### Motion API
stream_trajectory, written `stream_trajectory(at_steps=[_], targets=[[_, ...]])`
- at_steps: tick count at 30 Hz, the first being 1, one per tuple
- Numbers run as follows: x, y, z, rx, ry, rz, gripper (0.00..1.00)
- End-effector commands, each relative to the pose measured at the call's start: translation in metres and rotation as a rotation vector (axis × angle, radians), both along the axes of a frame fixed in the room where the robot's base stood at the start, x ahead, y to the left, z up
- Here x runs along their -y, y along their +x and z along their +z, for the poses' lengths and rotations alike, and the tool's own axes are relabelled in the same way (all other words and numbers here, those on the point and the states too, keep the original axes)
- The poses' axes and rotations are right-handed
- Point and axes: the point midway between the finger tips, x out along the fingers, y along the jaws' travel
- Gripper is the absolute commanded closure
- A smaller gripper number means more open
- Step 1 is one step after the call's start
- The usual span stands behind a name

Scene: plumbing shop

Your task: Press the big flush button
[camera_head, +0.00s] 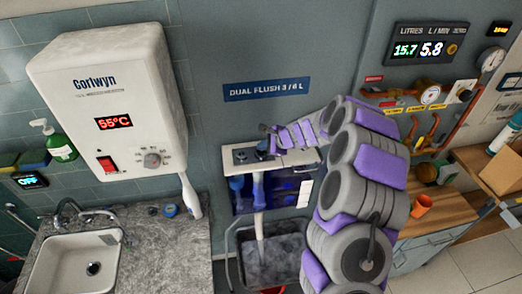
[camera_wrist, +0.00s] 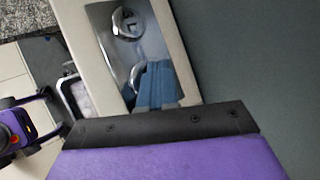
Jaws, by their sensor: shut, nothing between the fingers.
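The chrome flush plate (camera_head: 250,157) is set in the top of a white cistern (camera_head: 290,161) under the "DUAL FLUSH 3 / 6 L" sign (camera_head: 267,88). In the wrist view, the plate (camera_wrist: 120,52) carries one round button (camera_wrist: 127,22) in clear sight. A second round button (camera_wrist: 136,76) is mostly hidden behind my fingers. I cannot tell which button is the bigger. My gripper (camera_head: 266,139) is shut and empty over the right part of the plate. Its blue fingertips (camera_wrist: 157,72) are over the second button; contact cannot be made out.
A white water heater (camera_head: 112,90) hangs at left above a sink (camera_head: 75,265) and a grey counter (camera_head: 165,245). At right are a litre display (camera_head: 428,44), copper pipes and gauges over a wooden bench (camera_head: 440,210). Plain wall stands behind the cistern.

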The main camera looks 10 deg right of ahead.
Motion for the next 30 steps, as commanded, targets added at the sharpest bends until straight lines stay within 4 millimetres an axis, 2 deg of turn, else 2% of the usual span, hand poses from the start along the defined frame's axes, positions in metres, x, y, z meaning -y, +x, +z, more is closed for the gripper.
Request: stream_trajectory(at_steps=[13, 30], targets=[[0.000, 0.000, 0.007, 0.001, 0.000, -0.001, 1.00], [0.000, 0.000, 0.059, 0.001, 0.000, -0.001, 1.00]])
